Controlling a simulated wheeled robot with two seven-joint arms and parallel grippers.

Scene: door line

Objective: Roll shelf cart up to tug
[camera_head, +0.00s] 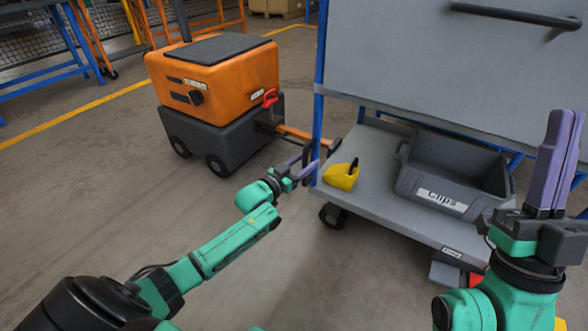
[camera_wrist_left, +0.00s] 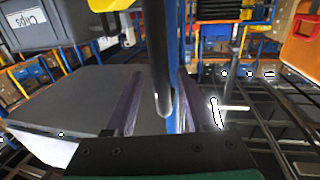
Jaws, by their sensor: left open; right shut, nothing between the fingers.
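The grey shelf cart (camera_head: 400,50) with blue posts stands at right. The orange and dark grey tug (camera_head: 215,75) stands at left behind it. An orange bar (camera_head: 295,132) spans the gap from the tug to near the cart's corner; whether it is joined there I cannot tell. My left gripper (camera_head: 302,168) is open at the cart's near-left post, by a dark upright bar (camera_head: 307,150). In the left wrist view this bar (camera_wrist_left: 160,60) shows between the spread fingers (camera_wrist_left: 158,112), not gripped. My right gripper (camera_head: 558,160) is shut, empty, pointing up before the cart.
On the cart's lower shelf are a grey bin (camera_head: 450,170) labelled Clips and a yellow piece (camera_head: 341,176). A red lever (camera_head: 270,97) is on the tug. A yellow floor line (camera_head: 80,113) crosses behind. The floor at left is clear.

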